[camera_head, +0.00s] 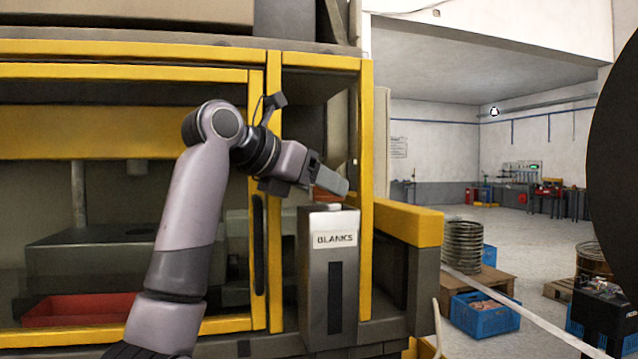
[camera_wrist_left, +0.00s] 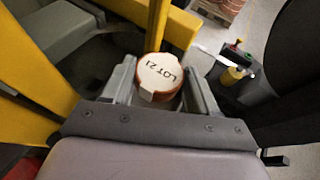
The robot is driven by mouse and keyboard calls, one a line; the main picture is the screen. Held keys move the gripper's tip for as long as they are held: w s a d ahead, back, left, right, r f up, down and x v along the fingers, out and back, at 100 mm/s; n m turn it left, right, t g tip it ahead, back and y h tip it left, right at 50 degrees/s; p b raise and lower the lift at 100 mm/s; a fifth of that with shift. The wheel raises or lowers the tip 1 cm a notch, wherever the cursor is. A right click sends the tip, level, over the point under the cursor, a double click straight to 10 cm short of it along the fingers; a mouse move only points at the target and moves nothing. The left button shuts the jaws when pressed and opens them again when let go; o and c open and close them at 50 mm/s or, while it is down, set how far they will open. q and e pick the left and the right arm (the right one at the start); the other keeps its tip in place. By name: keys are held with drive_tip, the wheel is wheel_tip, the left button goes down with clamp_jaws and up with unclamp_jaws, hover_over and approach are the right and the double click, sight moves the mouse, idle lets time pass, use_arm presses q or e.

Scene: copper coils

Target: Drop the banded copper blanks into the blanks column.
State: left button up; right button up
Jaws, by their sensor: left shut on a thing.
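The blanks column (camera_head: 313,275) is an upright grey box with a dark slot and a "BLANKS" label, standing within the yellow frame. My left gripper (camera_head: 333,182) is over its top. In the left wrist view the gripper (camera_wrist_left: 157,85) is shut on a round copper blank (camera_wrist_left: 160,73), whose white top reads "LOT 21" and whose side shows copper brown. In the head view the fingers mostly hide the blank, and I cannot tell how far it is above the column's opening. My right gripper is not in view.
Yellow machine posts (camera_head: 367,150) stand close beside the column. A red tray (camera_head: 75,310) lies inside the machine at the left. To the right are a wire coil (camera_head: 462,246) on a pallet and a blue crate (camera_head: 484,318) with copper pieces. Open floor lies beyond.

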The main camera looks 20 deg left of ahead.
use_arm(q)
drive_tip(key=o, duration=1.2)
drive_tip(key=shift+o, duration=0.2)
drive_tip(key=b+v, duration=0.2)
drive_tip(key=v, duration=0.5)
drive_tip(key=shift+s, duration=0.2)
